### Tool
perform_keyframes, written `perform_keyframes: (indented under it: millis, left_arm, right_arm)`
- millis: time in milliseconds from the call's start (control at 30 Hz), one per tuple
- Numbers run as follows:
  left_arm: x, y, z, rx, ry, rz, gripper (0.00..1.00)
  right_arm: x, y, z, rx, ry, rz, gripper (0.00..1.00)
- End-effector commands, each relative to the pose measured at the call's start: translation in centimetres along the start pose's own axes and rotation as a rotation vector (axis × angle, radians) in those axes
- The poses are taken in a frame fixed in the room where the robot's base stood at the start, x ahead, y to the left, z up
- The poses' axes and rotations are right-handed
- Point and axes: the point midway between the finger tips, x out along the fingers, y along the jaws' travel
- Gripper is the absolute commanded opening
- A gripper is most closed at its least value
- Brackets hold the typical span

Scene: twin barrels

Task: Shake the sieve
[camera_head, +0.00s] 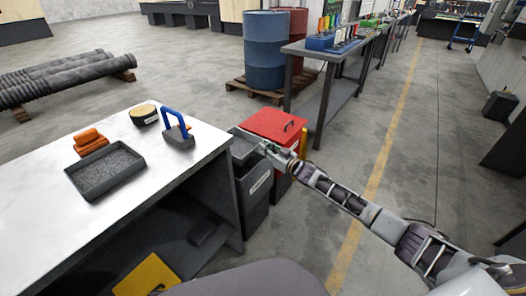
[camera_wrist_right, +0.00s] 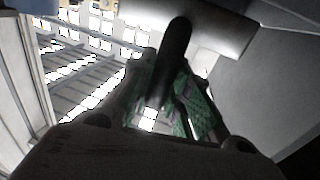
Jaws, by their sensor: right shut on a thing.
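My right gripper (camera_head: 265,148) reaches in from the right, over the bins beside the table. In the right wrist view its green-padded fingers (camera_wrist_right: 172,118) are shut around a dark rod-like handle (camera_wrist_right: 178,58). A pale grey piece (camera_wrist_right: 225,32) sits at the handle's far end. Its full shape is cut off, and I cannot tell whether it is the sieve. On the table stand a round dark bowl with a yellowish top (camera_head: 144,115) and a grey block with a blue handle (camera_head: 178,133); neither is clearly a sieve. My left gripper is not in view.
The white table (camera_head: 130,215) also holds a dark tray (camera_head: 84,190) of grey grit and an orange item (camera_head: 90,142). A black bin (camera_head: 255,200) and a red-lidded bin (camera_head: 275,125) stand beside it. Blue and red barrels (camera_head: 266,50) stand behind on a pallet.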

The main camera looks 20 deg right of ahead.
Motion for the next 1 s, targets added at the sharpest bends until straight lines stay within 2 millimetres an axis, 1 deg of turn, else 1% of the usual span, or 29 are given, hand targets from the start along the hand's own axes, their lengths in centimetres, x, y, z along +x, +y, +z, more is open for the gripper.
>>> perform_keyframes:
  millis: [100, 300, 633, 667, 800, 833, 1000]
  left_arm:
    - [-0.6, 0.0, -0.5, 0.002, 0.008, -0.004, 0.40]
    - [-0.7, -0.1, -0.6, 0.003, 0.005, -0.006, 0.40]
    - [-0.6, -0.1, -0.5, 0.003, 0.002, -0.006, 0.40]
    - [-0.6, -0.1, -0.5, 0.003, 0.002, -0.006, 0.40]
    - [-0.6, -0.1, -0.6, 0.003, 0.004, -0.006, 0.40]
    - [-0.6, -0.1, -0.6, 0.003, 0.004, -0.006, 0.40]
    - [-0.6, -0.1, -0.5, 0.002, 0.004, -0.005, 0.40]
  right_arm:
    - [0.3, 1.4, -0.1, -0.001, -0.001, 0.002, 0.00]
    - [0.5, 2.6, 0.0, -0.002, -0.001, 0.003, 0.00]
    - [0.5, 3.0, -0.1, -0.001, -0.001, 0.006, 0.00]
    - [0.5, 3.0, -0.1, -0.001, -0.001, 0.007, 0.21]
    - [0.5, 3.0, -0.1, -0.001, 0.000, 0.006, 0.39]
    - [0.5, 3.0, -0.1, -0.001, 0.000, 0.005, 0.41]
    - [0.5, 2.8, -0.1, -0.001, 0.000, 0.003, 0.41]
